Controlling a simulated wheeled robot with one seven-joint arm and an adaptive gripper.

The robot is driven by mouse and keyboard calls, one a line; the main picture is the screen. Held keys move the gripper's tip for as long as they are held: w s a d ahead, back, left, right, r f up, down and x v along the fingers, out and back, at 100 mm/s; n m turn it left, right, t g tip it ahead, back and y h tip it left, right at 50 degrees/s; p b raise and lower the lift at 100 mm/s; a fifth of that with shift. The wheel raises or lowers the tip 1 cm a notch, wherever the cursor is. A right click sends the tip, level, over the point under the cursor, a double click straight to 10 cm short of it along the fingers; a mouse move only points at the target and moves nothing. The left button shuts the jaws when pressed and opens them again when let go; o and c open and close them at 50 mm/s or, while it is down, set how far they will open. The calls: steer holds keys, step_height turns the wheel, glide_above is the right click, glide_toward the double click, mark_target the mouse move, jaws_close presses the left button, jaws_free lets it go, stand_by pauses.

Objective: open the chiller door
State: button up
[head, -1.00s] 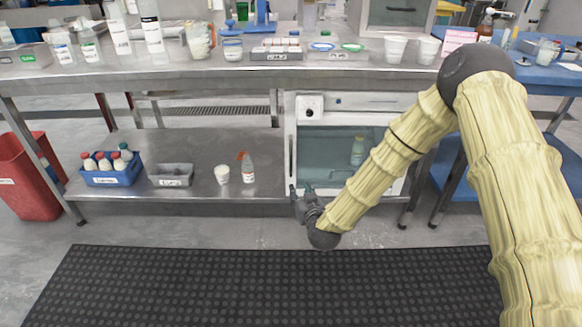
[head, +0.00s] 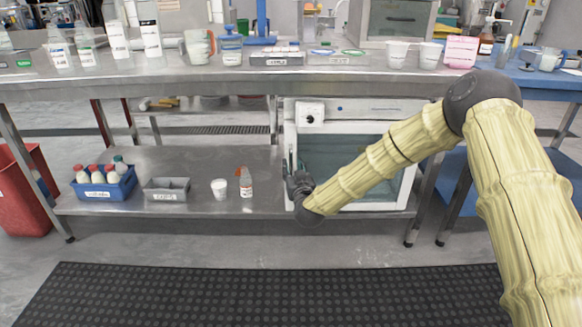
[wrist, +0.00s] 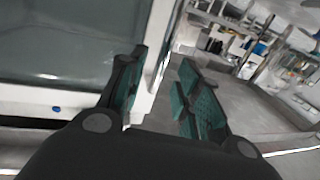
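The chiller (head: 358,112) is a white box with a glass-front door (head: 330,150), standing under the steel bench. The door looks closed in the head view. My gripper (head: 292,172) is at the door's left edge, low on its front. In the wrist view my gripper (wrist: 157,100) is open, with a gap between its green-padded fingers. The left finger lies in front of the door glass (wrist: 65,50) and the right finger in front of the shelf. The white door edge (wrist: 160,65) shows between them. I cannot tell whether either finger touches it.
Left of the chiller, the lower shelf (head: 120,205) holds a white cup (head: 219,189), a bottle (head: 246,183), a grey bin (head: 166,189) and a blue bin (head: 104,185) of bottles. A black mat (head: 260,290) lies on the floor in front.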

mark_target(291, 163)
steer(key=shift+w+a+b, duration=0.25)
steer(key=shift+w+b, duration=0.05)
steer(key=shift+w, duration=0.7)
steer(key=shift+w+a+b, duration=0.2)
steer(key=shift+w+b, duration=0.05)
steer(key=shift+w, duration=0.75)
jaws_close()
